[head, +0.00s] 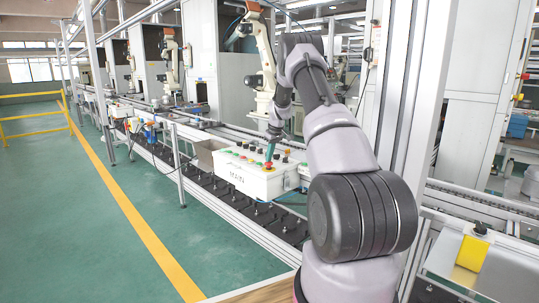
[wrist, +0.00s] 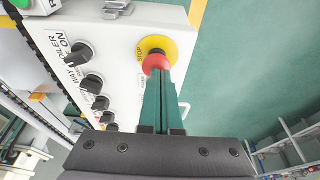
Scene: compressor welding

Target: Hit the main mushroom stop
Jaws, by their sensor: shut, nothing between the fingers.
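The main stop is a red mushroom button (wrist: 155,62) on a yellow disc (wrist: 168,45) marked STOP, on a white control box (wrist: 133,25) in the wrist view. In the head view the box (head: 238,180) reads MAIN on its front, and the red button (head: 268,165) is small near its right end. My gripper (wrist: 160,75) is shut and empty, its green fingers together with their tips at the lower edge of the red cap. It also shows above the button in the head view (head: 268,160). I cannot tell whether the tips touch the cap or whether it is pressed in.
Several black selector knobs (wrist: 92,84) sit left of the fingers, and a green button (wrist: 20,3) is at the top left corner. A conveyor line (head: 215,130) runs behind the box. Open green floor (head: 110,220) lies to the left.

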